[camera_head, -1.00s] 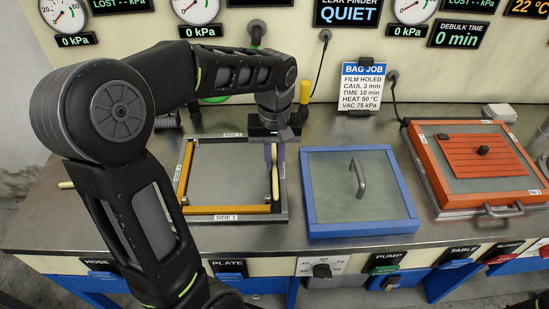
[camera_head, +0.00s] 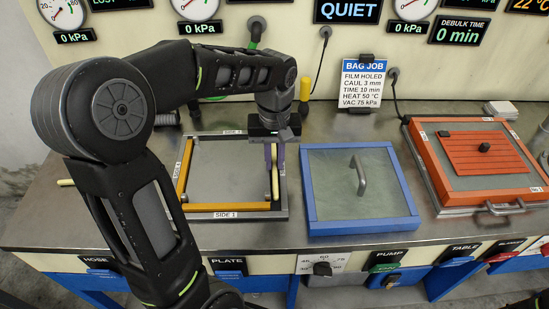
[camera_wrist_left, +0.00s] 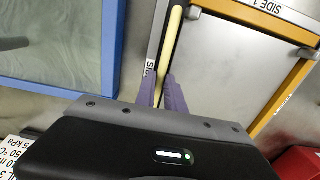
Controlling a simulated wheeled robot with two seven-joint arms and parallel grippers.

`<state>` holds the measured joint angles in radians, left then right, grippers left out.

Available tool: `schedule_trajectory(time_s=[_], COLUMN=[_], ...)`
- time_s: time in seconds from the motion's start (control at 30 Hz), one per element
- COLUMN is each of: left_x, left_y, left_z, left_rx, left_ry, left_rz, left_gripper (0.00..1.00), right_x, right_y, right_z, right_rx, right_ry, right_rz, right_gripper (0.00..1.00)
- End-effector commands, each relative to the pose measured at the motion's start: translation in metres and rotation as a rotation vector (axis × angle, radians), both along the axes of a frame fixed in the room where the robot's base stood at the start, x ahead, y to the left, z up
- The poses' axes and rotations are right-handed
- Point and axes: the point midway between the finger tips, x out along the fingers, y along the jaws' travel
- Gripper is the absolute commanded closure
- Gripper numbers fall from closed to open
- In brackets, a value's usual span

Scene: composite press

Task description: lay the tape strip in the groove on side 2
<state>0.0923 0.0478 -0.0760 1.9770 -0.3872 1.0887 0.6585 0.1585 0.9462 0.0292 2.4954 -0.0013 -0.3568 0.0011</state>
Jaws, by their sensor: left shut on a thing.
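The tool plate (camera_head: 284,214) is a grey square with a metal frame, left of centre in the head view. Orange-yellow strips line its front edge, SIDE 1 (camera_head: 228,207), and its left edge, SIDE 4 (camera_head: 184,168). My left gripper (camera_head: 275,165) is over the plate's right edge, fingers pointing down. Its purple fingers are shut on a pale yellow tape strip (camera_head: 275,186). In the left wrist view the strip (camera_wrist_left: 171,45) runs along that edge beside a partly covered SIDE label (camera_wrist_left: 150,68). I cannot tell whether it touches the groove. My right gripper is out of view.
A blue-framed lid (camera_head: 360,217) with a handle stands close on the right. An orange-framed unit (camera_head: 430,170) is further right. Another pale yellow piece (camera_head: 66,183) shows at the left, partly behind my arm. A yellow-handled tool (camera_head: 304,90) stands behind.

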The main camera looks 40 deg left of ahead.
Motion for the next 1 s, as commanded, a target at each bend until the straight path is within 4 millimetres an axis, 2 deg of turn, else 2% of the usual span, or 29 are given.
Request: schedule_trajectory(time_s=[0.4,0.43,0.7,1.0], left_x=[0.0000,0.0000,-0.0006,-0.0007], left_y=[0.0000,0.0000,0.0004,0.0004], left_z=[-0.0029,-0.0027,-0.0031,-0.0035], left_rx=[0.000,0.000,0.001,0.000], left_ry=[0.000,0.000,0.002,0.003], left_rz=[0.000,0.000,0.000,0.001], left_gripper=[1.00,0.85,0.63,0.61], right_x=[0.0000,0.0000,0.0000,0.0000], right_y=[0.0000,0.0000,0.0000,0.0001], right_z=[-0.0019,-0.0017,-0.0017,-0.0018], right_rx=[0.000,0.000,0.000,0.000], right_ry=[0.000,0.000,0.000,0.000], right_rz=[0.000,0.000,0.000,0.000], right_gripper=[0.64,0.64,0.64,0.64])
